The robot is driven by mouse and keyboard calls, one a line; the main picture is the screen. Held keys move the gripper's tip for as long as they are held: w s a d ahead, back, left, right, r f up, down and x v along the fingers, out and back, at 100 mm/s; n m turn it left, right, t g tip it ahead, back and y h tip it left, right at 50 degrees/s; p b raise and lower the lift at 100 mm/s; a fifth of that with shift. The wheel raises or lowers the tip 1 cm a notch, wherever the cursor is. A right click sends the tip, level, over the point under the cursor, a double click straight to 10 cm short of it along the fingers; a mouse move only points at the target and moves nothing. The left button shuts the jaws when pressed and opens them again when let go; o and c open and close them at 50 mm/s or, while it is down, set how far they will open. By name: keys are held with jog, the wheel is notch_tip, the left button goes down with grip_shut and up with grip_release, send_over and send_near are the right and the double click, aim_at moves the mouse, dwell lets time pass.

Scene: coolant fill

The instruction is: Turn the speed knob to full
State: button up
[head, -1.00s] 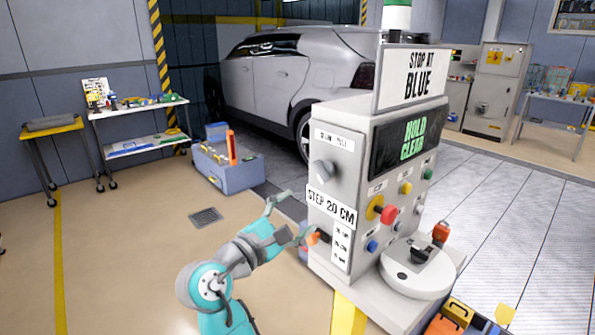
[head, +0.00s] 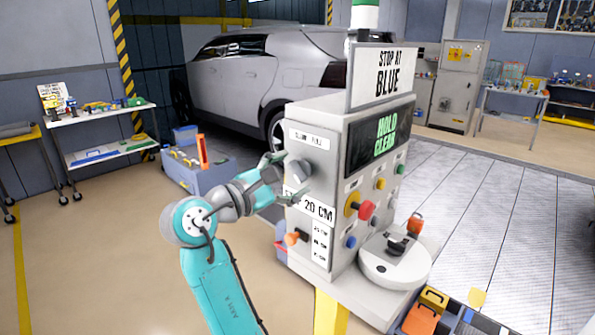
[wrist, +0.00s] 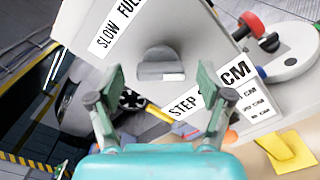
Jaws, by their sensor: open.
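The speed knob (head: 300,169) is a grey round knob on the left side face of the grey console (head: 328,120), under a label reading "SLOW" and "FULL" (head: 312,140). In the wrist view the knob (wrist: 160,68) lies ahead of and between my fingers, with a raised grip bar running roughly level. My gripper (head: 287,178) is open beside the knob, with one finger near its upper left and the other below it. In the wrist view my gripper (wrist: 158,95) looks empty, its fingers spread wider than the knob. Whether a finger touches the knob cannot be told.
Below the knob are a "STEP 20 CM" label (head: 309,207) and an orange-tipped lever (head: 292,238). The console front has a red knob (head: 366,210), coloured buttons and a round white unit (head: 395,262). A blue toolbox (head: 197,172) stands on the floor behind my arm.

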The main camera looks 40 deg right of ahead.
aim_at(301, 170)
jog(key=shift+d, duration=1.25)
jog(key=c, duration=1.2)
jog(key=shift+o, duration=0.2)
